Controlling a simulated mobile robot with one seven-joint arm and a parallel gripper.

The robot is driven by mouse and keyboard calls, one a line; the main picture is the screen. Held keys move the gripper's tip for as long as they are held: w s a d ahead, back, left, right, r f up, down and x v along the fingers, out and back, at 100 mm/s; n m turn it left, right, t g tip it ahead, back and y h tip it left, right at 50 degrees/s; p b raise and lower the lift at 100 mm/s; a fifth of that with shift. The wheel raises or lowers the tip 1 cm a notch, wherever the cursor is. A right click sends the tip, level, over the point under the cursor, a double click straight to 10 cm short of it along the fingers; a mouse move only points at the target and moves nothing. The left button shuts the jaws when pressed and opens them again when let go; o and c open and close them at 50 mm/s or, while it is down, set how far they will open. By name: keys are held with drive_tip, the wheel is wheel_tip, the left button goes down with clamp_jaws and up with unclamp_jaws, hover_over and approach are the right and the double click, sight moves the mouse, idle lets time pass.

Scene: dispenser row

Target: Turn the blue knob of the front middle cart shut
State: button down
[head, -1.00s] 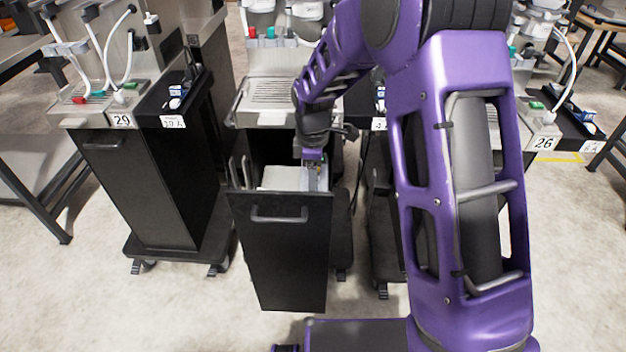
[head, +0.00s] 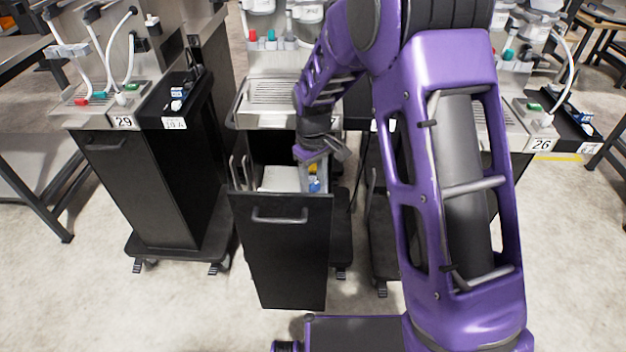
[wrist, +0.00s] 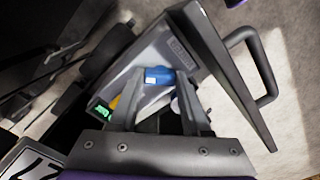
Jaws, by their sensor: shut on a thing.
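The front middle cart has its black front drawer (head: 282,250) pulled out, with a light grey canister inside. The blue knob (head: 314,186) shows at the drawer's right inner side, just below my gripper (head: 316,170). In the wrist view the blue knob (wrist: 160,75) sits between the two fingertips of my gripper (wrist: 160,80), which is shut on it. The fingers partly hide the sides of the knob. I cannot tell from its shape how far it is turned.
A yellow part (wrist: 115,102) and a small green display (wrist: 101,108) lie beside the gripper. The drawer handle (wrist: 255,62) sticks out at the right. Cart 29 (head: 122,122) stands left and cart 26 (head: 541,144) right.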

sight(313, 185)
drive_tip(key=m, duration=0.4)
drive_tip(key=shift+m+p, duration=0.6)
drive_tip(key=shift+m, duration=1.7)
drive_tip(key=shift+c, duration=1.8)
unclamp_jaws()
wheel_tip(313, 185, up, 18)
drive_tip(key=p, duration=0.2)
drive_tip(key=shift+f, duration=0.25)
